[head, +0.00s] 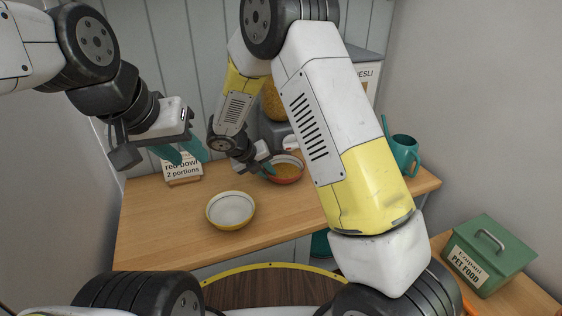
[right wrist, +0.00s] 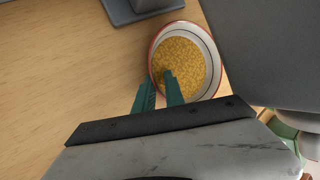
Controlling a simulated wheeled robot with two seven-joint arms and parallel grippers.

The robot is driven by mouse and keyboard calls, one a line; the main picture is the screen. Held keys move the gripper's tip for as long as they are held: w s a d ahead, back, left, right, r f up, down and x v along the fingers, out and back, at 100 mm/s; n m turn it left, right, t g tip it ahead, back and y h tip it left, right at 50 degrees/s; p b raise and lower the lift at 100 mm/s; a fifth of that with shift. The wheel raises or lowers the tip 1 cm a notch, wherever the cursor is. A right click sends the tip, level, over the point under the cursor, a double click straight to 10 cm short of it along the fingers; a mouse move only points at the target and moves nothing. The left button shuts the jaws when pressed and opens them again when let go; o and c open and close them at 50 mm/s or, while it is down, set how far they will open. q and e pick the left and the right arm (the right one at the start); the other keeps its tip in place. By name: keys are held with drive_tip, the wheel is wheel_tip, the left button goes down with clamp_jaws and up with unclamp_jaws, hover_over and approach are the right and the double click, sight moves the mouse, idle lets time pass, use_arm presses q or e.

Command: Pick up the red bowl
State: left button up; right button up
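The red bowl (head: 289,179) stands upright on the wooden worktop, right of the middle, with yellow grain-like food in it. In the right wrist view the bowl (right wrist: 214,62) shows its pale inside and red outer side. My right gripper (head: 266,167) is at the bowl's left edge, fingers pointing down. In the right wrist view its two teal fingers (right wrist: 158,88) are apart, one outside the rim and one over the inside, with the rim between them. Whether they touch it I cannot tell. My left gripper (head: 181,152) is open and empty, high at the left.
A yellow-rimmed pale bowl (head: 230,209) stands front left of the red bowl. A card reading "red bowl 2 portions" (head: 183,170) stands at the back left. A teal can (head: 404,152) is at the right, and a green pet food box (head: 490,253) at the lower right.

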clamp_jaws()
idle(1.4)
drive_tip(key=shift+r, duration=0.15)
